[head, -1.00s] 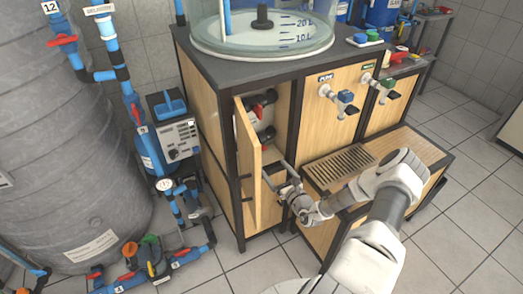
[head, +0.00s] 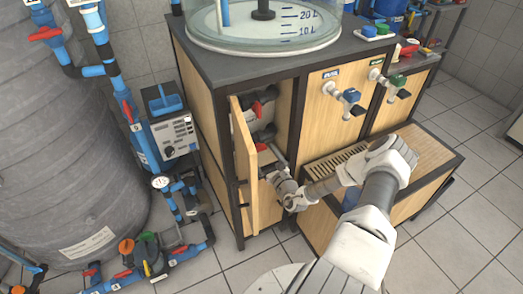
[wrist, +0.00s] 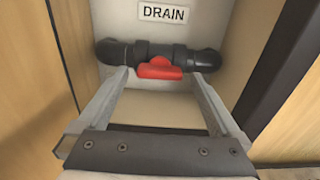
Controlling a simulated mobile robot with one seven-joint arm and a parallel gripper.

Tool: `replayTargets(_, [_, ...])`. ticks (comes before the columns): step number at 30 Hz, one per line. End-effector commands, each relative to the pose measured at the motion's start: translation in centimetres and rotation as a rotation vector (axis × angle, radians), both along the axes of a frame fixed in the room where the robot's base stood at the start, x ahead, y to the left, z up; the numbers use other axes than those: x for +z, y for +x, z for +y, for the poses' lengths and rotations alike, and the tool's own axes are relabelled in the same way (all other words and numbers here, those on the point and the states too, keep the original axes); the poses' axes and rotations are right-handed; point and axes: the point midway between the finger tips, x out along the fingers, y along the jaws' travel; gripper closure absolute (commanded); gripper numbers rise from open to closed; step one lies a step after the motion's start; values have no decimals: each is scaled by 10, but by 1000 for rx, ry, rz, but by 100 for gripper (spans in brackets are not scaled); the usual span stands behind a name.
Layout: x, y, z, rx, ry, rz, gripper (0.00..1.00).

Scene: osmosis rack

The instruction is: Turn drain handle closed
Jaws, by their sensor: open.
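In the wrist view, the red drain handle (wrist: 160,69) sits on a black horizontal pipe (wrist: 118,52) under a white DRAIN label (wrist: 163,12). The handle lies roughly along the pipe. My gripper (wrist: 160,82) is open, with one finger on each side of the handle and a gap to it on both sides. Whether a fingertip touches the pipe, I cannot tell. In the head view, my gripper (head: 275,168) reaches into the open cabinet, close to the lower red handle (head: 262,147), and partly hides that area.
The open wooden cabinet door (head: 246,170) stands just left of my gripper. A second red handle (head: 257,108) is higher in the cabinet. A dark frame post (wrist: 275,85) stands to the right. A slatted drip grate (head: 335,162) lies right of the opening.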

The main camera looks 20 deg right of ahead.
Motion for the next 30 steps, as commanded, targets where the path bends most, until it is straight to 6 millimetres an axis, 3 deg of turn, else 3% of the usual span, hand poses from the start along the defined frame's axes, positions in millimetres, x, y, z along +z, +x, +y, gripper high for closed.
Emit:
replayTargets(15, [0,2,3,-3,1,0,0])
replayTargets(28, [0,2,3,-3,0,0,77])
replayTargets(30, [0,2,3,-3,1,0,81])
